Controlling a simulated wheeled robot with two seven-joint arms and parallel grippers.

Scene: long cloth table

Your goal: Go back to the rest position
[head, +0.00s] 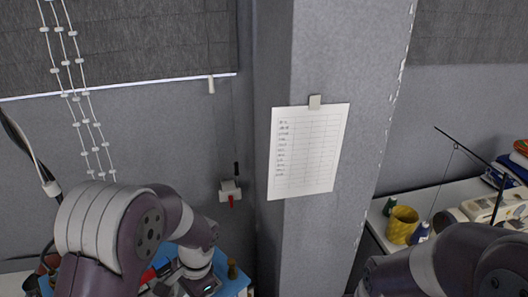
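The task names no object. My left arm comes in at the bottom left, bends at a raised joint and slopes down to the right, with its lower end at the bottom edge. My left gripper cannot be made out there. My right arm shows only as a bent link in the bottom right corner, and its gripper is out of the picture.
A blue tray (232,282) with small items lies below my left arm. A grey pillar bears a paper sheet (308,150). At the right, a white table holds a yellow basket (402,224) and a sewing machine (482,209), close to my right arm.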

